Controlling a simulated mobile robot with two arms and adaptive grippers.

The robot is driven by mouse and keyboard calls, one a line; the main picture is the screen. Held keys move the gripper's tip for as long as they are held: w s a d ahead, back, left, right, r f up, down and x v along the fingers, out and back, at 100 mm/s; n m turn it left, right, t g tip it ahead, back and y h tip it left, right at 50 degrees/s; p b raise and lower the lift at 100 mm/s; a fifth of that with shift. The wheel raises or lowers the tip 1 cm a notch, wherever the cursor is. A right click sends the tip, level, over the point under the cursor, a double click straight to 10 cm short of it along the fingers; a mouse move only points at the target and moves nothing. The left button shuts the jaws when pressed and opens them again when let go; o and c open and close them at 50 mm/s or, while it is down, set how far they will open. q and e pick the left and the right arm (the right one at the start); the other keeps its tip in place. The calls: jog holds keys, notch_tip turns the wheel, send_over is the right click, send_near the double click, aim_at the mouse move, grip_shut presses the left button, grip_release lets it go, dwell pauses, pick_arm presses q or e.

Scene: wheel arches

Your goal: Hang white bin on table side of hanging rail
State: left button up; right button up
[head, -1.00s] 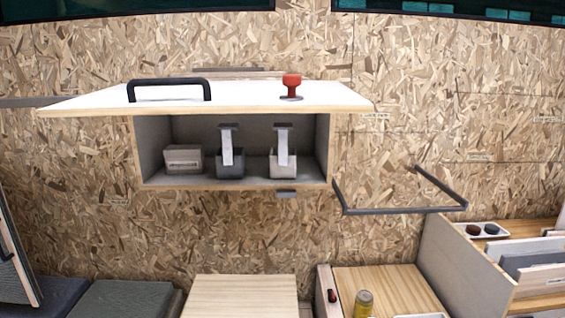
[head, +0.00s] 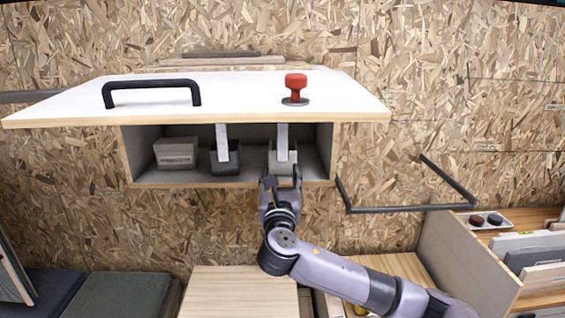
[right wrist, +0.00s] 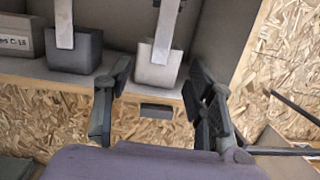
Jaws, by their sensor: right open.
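The white bin (head: 282,159), pale with a tall upright hanger strip, stands at the right end inside the open wall cabinet (head: 130,158). My right gripper (head: 282,177) is open and empty at the cabinet's front lower edge, hiding part of the bin. In the right wrist view, the white bin (right wrist: 156,71) shows between and beyond the open fingertips, with no contact visible. The dark U-shaped hanging rail (head: 405,208) juts from the wall, right of the cabinet, with nothing on it. My left gripper is not in view.
A dark grey bin (head: 226,162) with a similar strip stands left of the white bin, and a labelled box (head: 176,153) farther left. The raised white cabinet door (head: 240,95) overhangs them. A wooden tabletop (head: 245,285) lies below.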

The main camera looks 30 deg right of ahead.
notch_tip(320, 180, up, 2)
jog(key=b, duration=0.2)
send_near(283, 138)
jog(key=shift+t, duration=0.3)
jog(key=x, duration=0.4)
jog(key=shift+w+d+f, duration=0.2)
jog(key=shift+w, duration=0.1)
jog(key=x, duration=0.4)
jog(key=shift+r+p, duration=0.1)
jog(key=shift+p, duration=0.3)
jog(key=shift+x, duration=1.05)
grip_shut()
